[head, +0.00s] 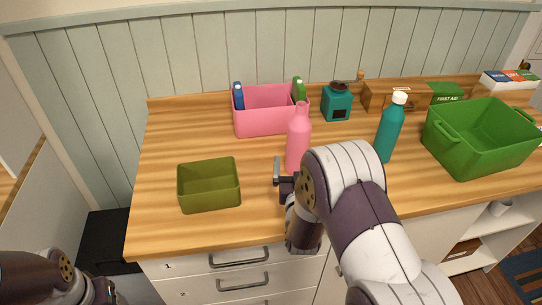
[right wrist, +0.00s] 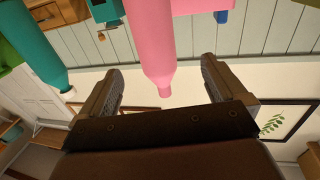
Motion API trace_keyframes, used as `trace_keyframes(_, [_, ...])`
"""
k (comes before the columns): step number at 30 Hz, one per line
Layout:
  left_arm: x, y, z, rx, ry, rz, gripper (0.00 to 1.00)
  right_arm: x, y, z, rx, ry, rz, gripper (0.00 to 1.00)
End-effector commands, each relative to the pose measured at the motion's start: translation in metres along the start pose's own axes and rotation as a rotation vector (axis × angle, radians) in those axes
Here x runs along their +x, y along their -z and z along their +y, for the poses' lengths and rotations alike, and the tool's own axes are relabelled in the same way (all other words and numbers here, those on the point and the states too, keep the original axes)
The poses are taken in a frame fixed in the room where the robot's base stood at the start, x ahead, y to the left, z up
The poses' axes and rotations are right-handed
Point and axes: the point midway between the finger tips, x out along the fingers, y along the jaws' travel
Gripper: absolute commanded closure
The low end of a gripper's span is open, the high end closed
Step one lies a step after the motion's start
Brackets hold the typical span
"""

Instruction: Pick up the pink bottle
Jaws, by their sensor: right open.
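The pink bottle (head: 298,143) stands upright on the wooden counter, in front of the pink bin. My right gripper (head: 280,178) is at its near side, low by its base, partly hidden by my own forearm. In the right wrist view, which is upside down, the bottle (right wrist: 158,50) shows between the two spread fingers of the open gripper (right wrist: 162,80). I cannot see the fingers touching it. My left arm shows at the bottom left of the head view, its gripper (head: 104,290) cut off and unclear.
An olive bin (head: 209,199) stands left of the bottle. The pink bin (head: 262,122) holding small bottles is behind. A teal bottle (head: 390,128) and a green crate (head: 480,150) stand to the right.

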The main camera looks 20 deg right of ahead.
Motion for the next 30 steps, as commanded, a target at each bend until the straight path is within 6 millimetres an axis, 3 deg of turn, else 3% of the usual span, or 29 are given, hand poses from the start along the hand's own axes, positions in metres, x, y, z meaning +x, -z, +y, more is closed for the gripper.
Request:
trace_keyframes(6, [-0.007, 0.001, 0.000, 0.001, 0.000, 0.001, 0.34, 0.046, 0.003, 0.002, 0.001, -0.006, 0.011, 0.02])
trace_keyframes(18, [-0.022, 0.003, 0.000, 0.000, 0.000, 0.001, 0.34, 0.110, 0.009, -0.001, -0.001, -0.003, 0.008, 0.02])
trace_keyframes(22, [-0.022, 0.003, 0.000, 0.000, 0.000, 0.000, 0.34, 0.123, 0.008, -0.001, 0.000, -0.003, 0.008, 0.02])
trace_keyframes(28, [-0.022, 0.003, 0.000, 0.000, 0.000, 0.000, 0.34, 0.123, 0.008, -0.001, 0.000, -0.002, 0.007, 0.02])
trace_keyframes(30, [-0.022, 0.003, 0.000, 0.000, 0.000, 0.000, 0.34, 0.123, 0.008, -0.001, 0.000, -0.002, 0.008, 0.25])
